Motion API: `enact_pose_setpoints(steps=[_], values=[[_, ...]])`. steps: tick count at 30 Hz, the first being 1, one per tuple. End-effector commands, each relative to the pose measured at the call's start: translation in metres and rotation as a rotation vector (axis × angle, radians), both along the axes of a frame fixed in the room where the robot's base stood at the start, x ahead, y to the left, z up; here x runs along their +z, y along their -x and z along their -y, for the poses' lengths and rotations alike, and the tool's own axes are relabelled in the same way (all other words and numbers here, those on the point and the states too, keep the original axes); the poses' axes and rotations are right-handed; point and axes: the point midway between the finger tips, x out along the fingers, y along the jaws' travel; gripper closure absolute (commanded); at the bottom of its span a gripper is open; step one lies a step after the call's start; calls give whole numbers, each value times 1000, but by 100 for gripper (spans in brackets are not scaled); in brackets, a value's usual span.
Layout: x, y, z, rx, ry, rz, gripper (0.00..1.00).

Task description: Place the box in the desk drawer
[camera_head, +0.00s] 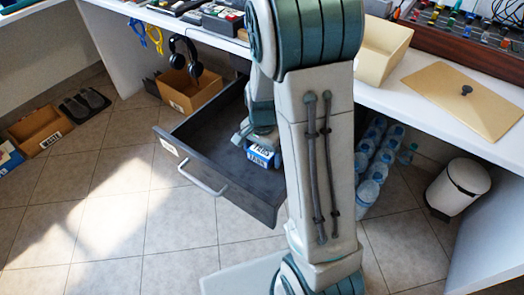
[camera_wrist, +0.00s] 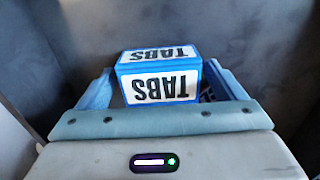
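The box is blue with white labels reading TABS (camera_wrist: 158,88). In the wrist view it sits between the two blue fingers of my gripper (camera_wrist: 165,92), which appear to reach along both its sides; whether both fingers touch it is hard to see. In the head view the box (camera_head: 261,155) is inside the open desk drawer (camera_head: 228,190), near its right part, with my gripper (camera_head: 256,142) just above it. The drawer is dark grey with a light handle and is pulled well out. My arm hides the drawer's right side. Whether the box rests on the drawer floor is unclear.
The white desk (camera_head: 380,97) carries an open beige box (camera_head: 381,50) and its lid (camera_head: 464,100). Water bottles (camera_head: 370,165) and a white bin (camera_head: 458,188) stand beneath. Headphones (camera_head: 185,58) hang left of the drawer. The tiled floor in front is clear.

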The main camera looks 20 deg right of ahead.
Motion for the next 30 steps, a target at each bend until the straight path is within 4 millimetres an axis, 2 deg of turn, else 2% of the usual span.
enact_pose_setpoints(steps=[4, 7, 21, 27, 30], values=[[2, 0, 0, 0, 0, 0, 10], [11, 0, 0, 0, -1, 1, 10], [105, -1, 0, 1, 0, 3, 10], [122, 1, 0, 4, -1, 2, 10], [130, 8, -2, 48, -7, 7, 10]])
